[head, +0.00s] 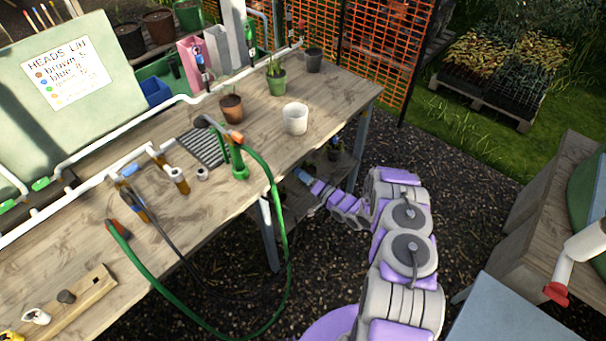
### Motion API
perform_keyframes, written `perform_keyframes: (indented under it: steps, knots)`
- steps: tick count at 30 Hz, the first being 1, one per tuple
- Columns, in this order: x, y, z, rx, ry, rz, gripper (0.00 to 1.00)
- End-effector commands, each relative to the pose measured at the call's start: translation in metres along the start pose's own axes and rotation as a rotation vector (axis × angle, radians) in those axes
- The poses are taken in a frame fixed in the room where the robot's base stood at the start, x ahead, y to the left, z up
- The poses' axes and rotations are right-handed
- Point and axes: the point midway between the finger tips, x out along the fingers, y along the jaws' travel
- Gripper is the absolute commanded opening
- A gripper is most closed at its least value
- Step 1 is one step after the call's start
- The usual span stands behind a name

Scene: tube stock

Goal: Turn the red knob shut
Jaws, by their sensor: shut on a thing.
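A small red piece (302,24) on the white pipe at the back end of the bench may be the red knob; it is too small to be sure. My gripper (303,177) is at the end of my purple and grey arm, by the bench's front edge and well apart from that red piece. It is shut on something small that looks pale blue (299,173). The fingers are tiny here, and I cannot make out their exact hold. A red flared end (556,293) on a white pipe also shows at the right, far from my gripper.
The wooden bench (338,97) carries pots, including a white pot (295,118), white piping and a drain grate. A green hose (262,165) loops over its front edge. An orange mesh fence (400,45) stands behind. Dark gravel (460,170) is open to the right.

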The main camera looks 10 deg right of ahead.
Motion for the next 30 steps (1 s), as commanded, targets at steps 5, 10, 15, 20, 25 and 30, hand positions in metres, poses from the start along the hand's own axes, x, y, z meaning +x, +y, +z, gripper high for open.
perform_keyframes:
  steps: [5, 10, 15, 20, 25, 30]
  knots:
    - [-0.0021, 0.0034, 0.0053, -0.159, -0.019, 0.0, 0.01]
    - [-0.0017, 0.0041, 0.0044, -0.321, -0.028, -0.008, 0.01]
    - [-0.0013, 0.0045, 0.0031, -0.484, -0.036, -0.018, 0.01]
    - [-0.0016, 0.0049, 0.0026, -0.634, -0.044, -0.025, 0.01]
    - [-0.0024, 0.0051, 0.0026, -0.793, -0.054, -0.033, 0.01]
    - [-0.0016, 0.004, 0.0009, -0.955, -0.062, -0.045, 0.01]
